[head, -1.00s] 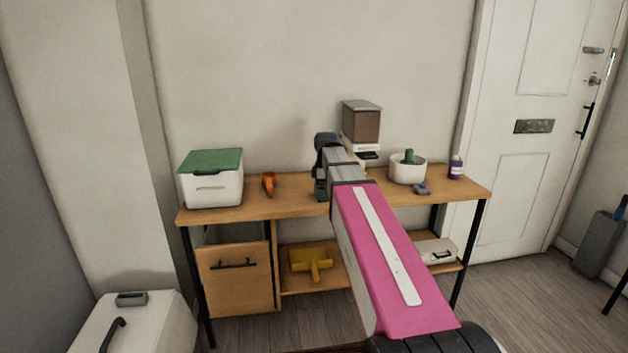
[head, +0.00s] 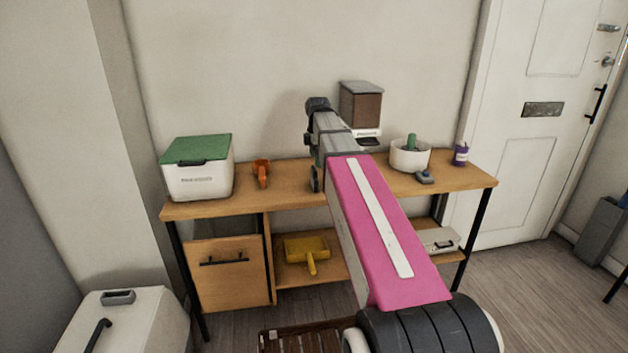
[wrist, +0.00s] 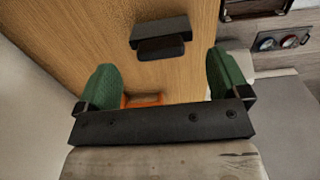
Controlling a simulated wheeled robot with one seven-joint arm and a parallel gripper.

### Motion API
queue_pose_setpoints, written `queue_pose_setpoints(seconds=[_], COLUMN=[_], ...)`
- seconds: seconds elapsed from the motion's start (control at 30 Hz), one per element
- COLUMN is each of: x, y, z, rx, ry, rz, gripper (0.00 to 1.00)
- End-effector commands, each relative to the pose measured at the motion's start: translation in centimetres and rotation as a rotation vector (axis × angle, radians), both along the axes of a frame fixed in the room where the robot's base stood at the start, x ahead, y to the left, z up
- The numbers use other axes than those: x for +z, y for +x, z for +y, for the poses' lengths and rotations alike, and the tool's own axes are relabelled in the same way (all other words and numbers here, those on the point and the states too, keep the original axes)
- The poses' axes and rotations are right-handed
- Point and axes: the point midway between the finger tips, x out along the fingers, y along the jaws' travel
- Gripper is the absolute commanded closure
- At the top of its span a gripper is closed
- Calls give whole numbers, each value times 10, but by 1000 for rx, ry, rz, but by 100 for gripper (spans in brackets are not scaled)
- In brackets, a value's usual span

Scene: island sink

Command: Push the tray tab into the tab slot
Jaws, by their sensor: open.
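A dispenser (head: 361,104) with a brown body and grey lid stands at the back of the wooden table, partly behind my arm. A dark tray-like part (head: 367,140) shows at its white base. I cannot tell the tray tab or the tab slot apart at this size. My gripper (wrist: 165,82) is open, with two green fingers apart in the wrist view. A black block (wrist: 160,38) shows against the wood beyond the fingers; I cannot tell what it is. An orange item (wrist: 142,99) shows partly behind the gripper's dark bar. Nothing is held.
On the table (head: 278,190) stand a white box with a green lid (head: 198,168), an orange item (head: 261,173), a white bowl (head: 410,157), a small grey-blue item (head: 424,177) and a purple bottle (head: 460,155). A yellow dustpan-like thing (head: 306,250) lies below.

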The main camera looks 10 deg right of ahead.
Motion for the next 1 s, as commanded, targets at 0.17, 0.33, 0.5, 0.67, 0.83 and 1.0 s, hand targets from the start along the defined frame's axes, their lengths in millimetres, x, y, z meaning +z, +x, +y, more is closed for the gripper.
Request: queue_pose_setpoints(seconds=[0.17,0.33,0.5,0.67,0.83,1.0], x=[-9,-29,-49,-54,-54,-54], y=[0,1,2,2,2,2], z=[1,5,5,5,5,5], rx=[0,0,-1,-1,-1,-1], ry=[0,0,0,0,0,0], rz=[-1,1,1,-1,-1,-1], gripper=[6,6,6,6,19,59])
